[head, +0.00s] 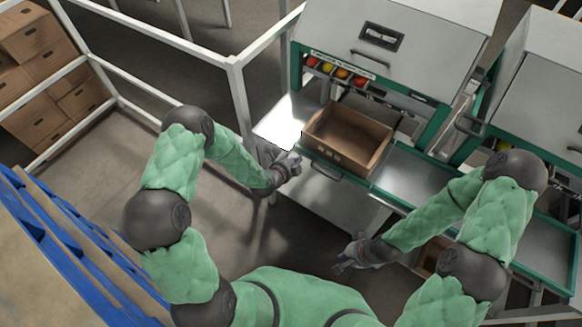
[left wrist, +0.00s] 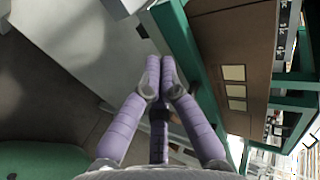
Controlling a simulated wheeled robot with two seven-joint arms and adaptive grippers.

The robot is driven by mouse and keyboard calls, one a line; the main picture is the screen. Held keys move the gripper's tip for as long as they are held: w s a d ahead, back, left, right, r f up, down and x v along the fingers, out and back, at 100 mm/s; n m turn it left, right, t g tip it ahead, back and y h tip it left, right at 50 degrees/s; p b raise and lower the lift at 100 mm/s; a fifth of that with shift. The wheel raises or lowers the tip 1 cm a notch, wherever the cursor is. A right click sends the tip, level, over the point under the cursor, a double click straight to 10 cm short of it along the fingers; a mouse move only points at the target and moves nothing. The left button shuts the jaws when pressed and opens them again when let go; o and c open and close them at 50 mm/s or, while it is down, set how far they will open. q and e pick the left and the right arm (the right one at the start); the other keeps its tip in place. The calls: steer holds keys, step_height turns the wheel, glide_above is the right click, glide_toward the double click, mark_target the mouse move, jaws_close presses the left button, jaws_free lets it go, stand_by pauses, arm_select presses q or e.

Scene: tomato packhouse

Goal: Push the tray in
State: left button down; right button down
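The tray (head: 352,181) is a metal shelf with a green front edge and a dark handle (head: 326,171), at the front of the machine. An open, empty cardboard box (head: 372,172) stands on it. My left gripper (head: 295,160) is at the left end of the tray's front edge. In the left wrist view its purple fingers (left wrist: 160,62) are together with nothing seen between them, beside the green edge (left wrist: 185,62); contact cannot be told. My right gripper (head: 342,263) is low and in front of the machine, apart from the tray; its fingers are too small to judge.
A similar machine (head: 545,85) stands at right. A white rail post (head: 240,100) is left of my left gripper. Cartons (head: 40,50) are stacked far left. Open floor lies between my arms.

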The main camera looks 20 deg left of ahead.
arm_select(q)
steer(key=shift+w+d, duration=0.1)
steer(key=shift+w, duration=0.35)
arm_select(e)
steer(key=shift+f, duration=0.1)
arm_select(q)
steer(key=shift+w, duration=0.1)
